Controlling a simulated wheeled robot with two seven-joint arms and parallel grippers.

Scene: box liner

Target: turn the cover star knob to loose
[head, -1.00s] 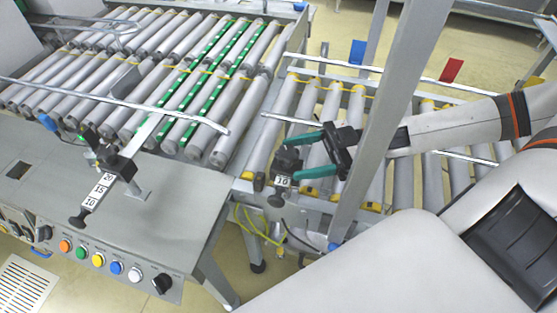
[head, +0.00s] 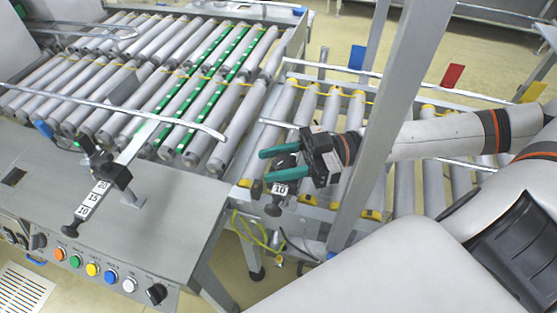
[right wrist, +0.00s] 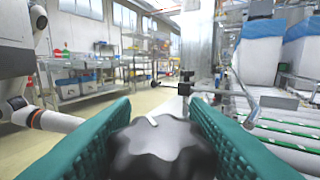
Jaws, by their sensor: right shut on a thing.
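The black star knob (right wrist: 162,150) fills the lower middle of the right wrist view, with a short white mark near its upper edge. My right gripper (head: 266,165) has its two green fingers shut on the knob, one on each side. In the head view the knob (head: 285,162) is mostly hidden between the fingers, above a white label reading 10 (head: 281,188). My left gripper is not in view.
A grey post (head: 375,130) stands close to my right forearm. A second scale arm with a black clamp (head: 108,168) stands over the left table. Roller conveyors (head: 170,90) lie behind. Coloured buttons (head: 92,269) line the front panel.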

